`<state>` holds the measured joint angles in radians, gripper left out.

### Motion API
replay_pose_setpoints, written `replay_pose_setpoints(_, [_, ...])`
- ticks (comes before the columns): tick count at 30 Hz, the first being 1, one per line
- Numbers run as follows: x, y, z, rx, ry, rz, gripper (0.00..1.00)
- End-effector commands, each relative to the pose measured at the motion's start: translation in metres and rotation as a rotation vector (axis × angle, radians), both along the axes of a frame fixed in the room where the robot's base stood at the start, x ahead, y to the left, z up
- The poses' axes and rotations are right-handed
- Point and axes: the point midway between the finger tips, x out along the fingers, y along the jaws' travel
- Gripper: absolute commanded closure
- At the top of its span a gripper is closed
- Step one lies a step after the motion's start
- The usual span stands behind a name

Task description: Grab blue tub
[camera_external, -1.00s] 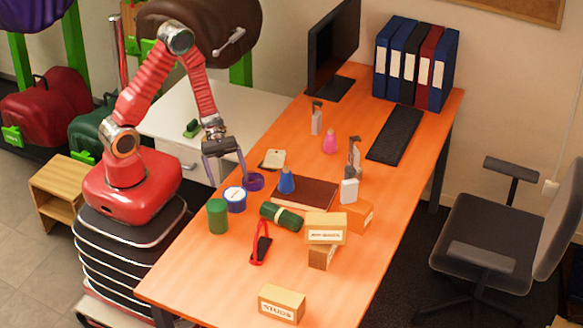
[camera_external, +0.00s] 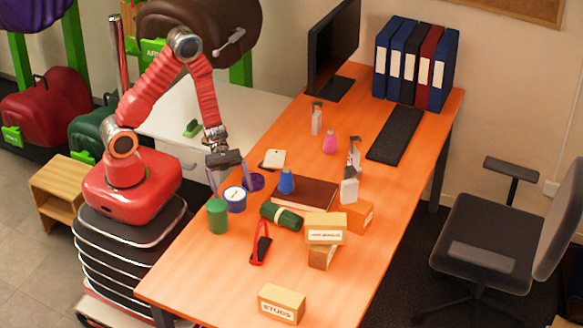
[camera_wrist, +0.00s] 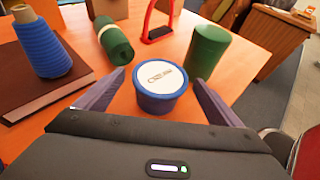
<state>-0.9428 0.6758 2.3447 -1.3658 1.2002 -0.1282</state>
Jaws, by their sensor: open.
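The blue tub (camera_external: 235,200) with a white lid stands upright near the desk's left edge. In the wrist view the tub (camera_wrist: 161,104) sits between the tips of my two purple-grey fingers, slightly beyond them. My gripper (camera_external: 230,190) is open, above and around the tub's far side, with a finger at each side. In the wrist view my gripper (camera_wrist: 160,88) shows gaps between both fingers and the tub, so I see no grip on it.
A green cylinder (camera_external: 218,216) stands close to the tub. A purple ring-like item (camera_external: 254,182) lies right beside the right finger.

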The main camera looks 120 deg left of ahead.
Motion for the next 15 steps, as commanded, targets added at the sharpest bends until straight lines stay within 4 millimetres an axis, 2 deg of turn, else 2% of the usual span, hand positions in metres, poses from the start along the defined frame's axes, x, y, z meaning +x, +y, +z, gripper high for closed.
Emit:
replay_pose_setpoints(6, [0.016,-0.017,-0.009,-0.001,0.002,-0.002,0.11])
replay_pose_setpoints(15, [0.020,-0.020,-0.011,0.001,0.001,0.000,0.11])
